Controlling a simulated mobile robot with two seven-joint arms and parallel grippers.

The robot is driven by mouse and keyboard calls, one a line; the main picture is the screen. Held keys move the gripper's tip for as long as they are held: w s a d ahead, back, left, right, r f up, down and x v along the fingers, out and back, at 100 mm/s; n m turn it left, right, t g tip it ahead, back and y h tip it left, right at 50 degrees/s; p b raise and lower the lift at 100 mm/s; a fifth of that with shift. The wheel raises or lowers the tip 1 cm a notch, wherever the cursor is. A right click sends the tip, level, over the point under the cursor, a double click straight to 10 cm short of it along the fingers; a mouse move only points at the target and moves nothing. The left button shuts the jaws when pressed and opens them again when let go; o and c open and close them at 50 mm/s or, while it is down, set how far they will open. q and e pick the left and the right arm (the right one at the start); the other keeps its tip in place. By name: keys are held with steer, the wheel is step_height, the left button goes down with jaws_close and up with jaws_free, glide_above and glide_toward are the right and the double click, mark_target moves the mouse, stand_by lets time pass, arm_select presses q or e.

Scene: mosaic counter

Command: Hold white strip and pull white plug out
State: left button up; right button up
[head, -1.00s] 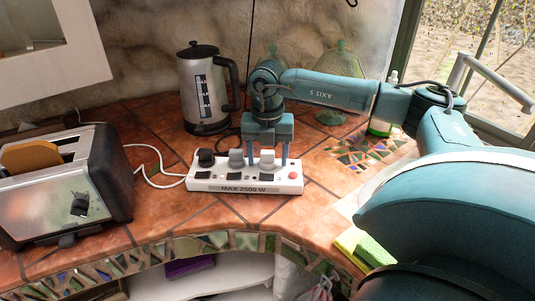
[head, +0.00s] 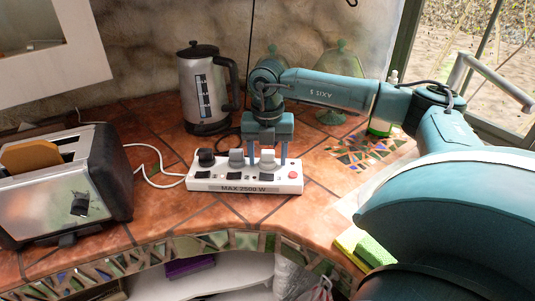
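The white power strip (head: 213,188), marked "MAX 2500 W", lies on the tiled counter in the head view. It carries a black plug (head: 206,157) at the left, a grey plug (head: 237,158) in the middle and the white plug (head: 268,159) at the right. My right gripper (head: 268,160) points down over the strip. Its two blue fingers stand on either side of the white plug, with gaps showing between them and the plug. It looks open. The finger ends are partly hidden behind the strip and plugs. My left gripper is not in view.
A toaster (head: 95,190) with bread stands at the left. A kettle (head: 205,90) stands behind the strip. A white cord (head: 150,165) runs left from the strip. A yellow-green sponge (head: 365,248) lies near the front edge. Glass domes and a bottle (head: 380,127) stand at the back right.

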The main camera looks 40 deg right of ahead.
mark_target(267, 153)
steer(key=shift+o, duration=0.4)
steer(key=shift+r, duration=0.5)
step_height(267, 153, up, 12)
